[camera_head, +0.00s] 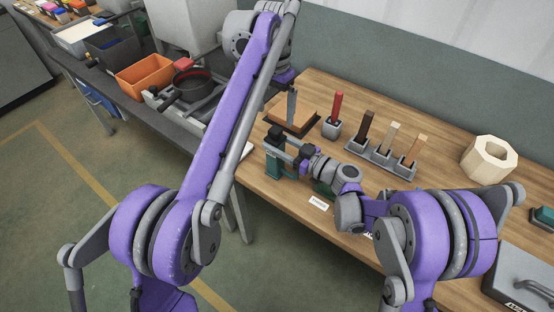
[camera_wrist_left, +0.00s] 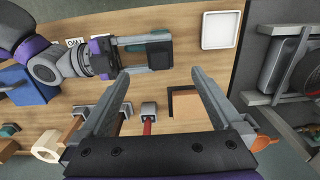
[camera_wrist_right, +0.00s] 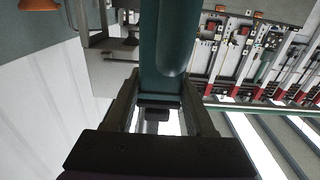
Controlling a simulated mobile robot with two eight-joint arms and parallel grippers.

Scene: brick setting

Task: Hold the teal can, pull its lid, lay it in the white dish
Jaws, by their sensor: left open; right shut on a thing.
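The teal can (camera_head: 272,165) is between the fingers of my right gripper (camera_head: 279,150) above the wooden table; it fills the upper middle of the right wrist view (camera_wrist_right: 165,45). My right gripper is shut on it, and the fingers cover part of it. I cannot make out its lid clearly. My left gripper (camera_wrist_left: 163,78) is open and empty, with its fingers apart above the table. In the left wrist view the right gripper with the can lies beyond its fingertips. The white dish (camera_wrist_left: 220,30) is on the table near its edge; my left arm mostly hides it in the head view.
A brown block (camera_head: 297,122), a red stick (camera_head: 337,104) in a grey holder and a grey rack (camera_head: 372,158) of sticks stand behind the grippers. A cream ring (camera_head: 489,160) and a grey box (camera_head: 520,268) are at right. A side bench holds an orange bin (camera_head: 145,76).

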